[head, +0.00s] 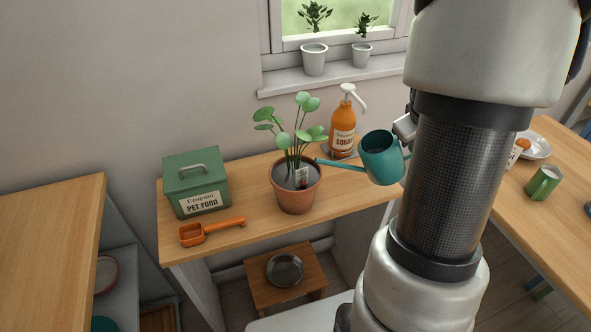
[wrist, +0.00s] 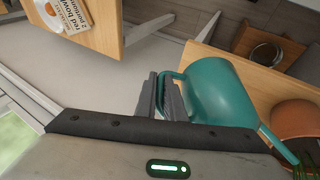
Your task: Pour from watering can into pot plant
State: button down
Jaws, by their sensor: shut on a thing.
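The teal watering can (head: 383,160) is held in the air to the right of the pot plant. Its thin spout points left, and the tip appears near the pot's right rim; no water is visible. The pot plant (head: 296,197) is a terracotta pot with round green leaves and a small tag, upright on the wooden worktop. In the wrist view, my gripper (wrist: 163,92) is shut on the can's handle, with the can (wrist: 218,92) to its right and the pot (wrist: 292,114) at the right edge. In the head view my arm hides most of the gripper.
An orange squirt bottle (head: 342,125) stands behind the can. A green pet food box (head: 196,182) and an orange scoop (head: 211,231) are left of the pot. A low stool with a metal bowl (head: 285,270) is below. A green mug (head: 543,183) is on the right table.

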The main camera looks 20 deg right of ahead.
jog(key=shift+w+a+r+h+p, duration=0.1)
jog(key=shift+a+r+h+p, duration=0.1)
jog(key=shift+r+p, duration=0.4)
jog(key=shift+a+r+h+p, duration=0.15)
jog(key=shift+r+p, duration=0.1)
jog(key=shift+p, duration=0.55)
jog(key=shift+w+a+r+p, duration=0.1)
jog(key=shift+a+r+p, duration=0.2)
jog(key=shift+p, duration=0.7)
jog(key=shift+a+r+h+p, duration=0.15)
jog(key=shift+r+h+p, duration=0.25)
jog(key=shift+p, duration=0.55)
jog(key=shift+a+r, duration=0.1)
jog(key=shift+r, duration=0.05)
jog(key=shift+r+p, duration=0.15)
jog(key=shift+p, duration=0.35)
jog(key=shift+a+r+h+p, duration=0.35)
jog(key=shift+a+r+p, duration=0.05)
jog(key=shift+p, duration=0.55)
